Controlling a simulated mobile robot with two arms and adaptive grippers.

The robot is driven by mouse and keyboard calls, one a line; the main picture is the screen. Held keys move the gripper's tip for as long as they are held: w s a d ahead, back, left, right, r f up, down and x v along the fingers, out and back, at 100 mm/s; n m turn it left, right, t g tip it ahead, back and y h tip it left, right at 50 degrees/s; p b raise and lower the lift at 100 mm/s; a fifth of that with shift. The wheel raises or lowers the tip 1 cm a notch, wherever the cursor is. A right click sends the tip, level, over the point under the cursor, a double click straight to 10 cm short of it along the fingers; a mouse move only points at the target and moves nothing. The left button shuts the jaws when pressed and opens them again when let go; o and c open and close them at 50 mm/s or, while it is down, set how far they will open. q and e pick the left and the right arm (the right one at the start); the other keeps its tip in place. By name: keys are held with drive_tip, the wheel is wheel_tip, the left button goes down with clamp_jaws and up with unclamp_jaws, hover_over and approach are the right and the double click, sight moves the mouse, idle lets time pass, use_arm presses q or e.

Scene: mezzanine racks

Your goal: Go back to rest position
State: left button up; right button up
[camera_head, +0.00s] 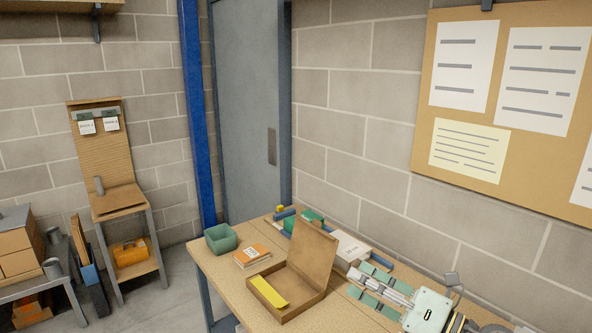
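My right gripper (358,282) comes in from the lower right, above the wooden table. Its two teal-padded fingers are spread apart, with nothing seen between their tips. It is to the right of an open wooden box (313,267) and apart from it. The box lid stands up, and a yellow item (268,292) lies inside. My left gripper is not in view.
On the table (222,275) stand a green bin (221,238), an orange-and-white stack (252,257), a white box (351,249) and green and blue items behind the lid. A wooden stand (118,200) and cardboard boxes (18,248) are at left. Bare floor shows between them and the table.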

drive_tip(key=s+d+f+m+t+h, duration=0.15)
drive_tip(key=d+f+m+h, duration=0.3)
drive_tip(key=m, duration=0.45)
drive_tip(key=s+d+f+m+h, duration=0.3)
drive_tip(key=f+m+h, duration=0.25)
drive_tip(key=m, duration=0.35)
drive_tip(key=s+d+f+m+t+h, duration=0.1)
drive_tip(key=s+d+f+m+h, duration=0.2)
drive_tip(key=f+m+h, duration=0.5)
drive_tip(key=s+a+f+m+g+y, duration=0.2)
drive_tip(key=s+f+m+g, duration=0.25)
drive_tip(key=s, duration=0.65)
drive_tip(key=s+a+f+m+g+y, duration=0.15)
drive_tip(key=s+f+m+g, duration=0.35)
drive_tip(key=s, duration=0.7)
wheel_tip(320, 180, down, 32)
drive_tip(key=s+n+g+b, duration=0.1)
drive_tip(key=s+g+b, duration=0.15)
drive_tip(key=b, duration=0.25)
drive_tip(key=s+d+f+g+b, duration=0.1)
drive_tip(key=s+f+b, duration=0.1)
drive_tip(key=s+f, duration=0.6)
drive_tip(key=s+d+f+b, duration=0.2)
drive_tip(key=s+f+b, duration=0.1)
drive_tip(key=s+f, duration=0.6)
wheel_tip(320, 180, down, 5)
drive_tip(key=shift+r+g, duration=0.2)
drive_tip(key=shift+g, duration=0.15)
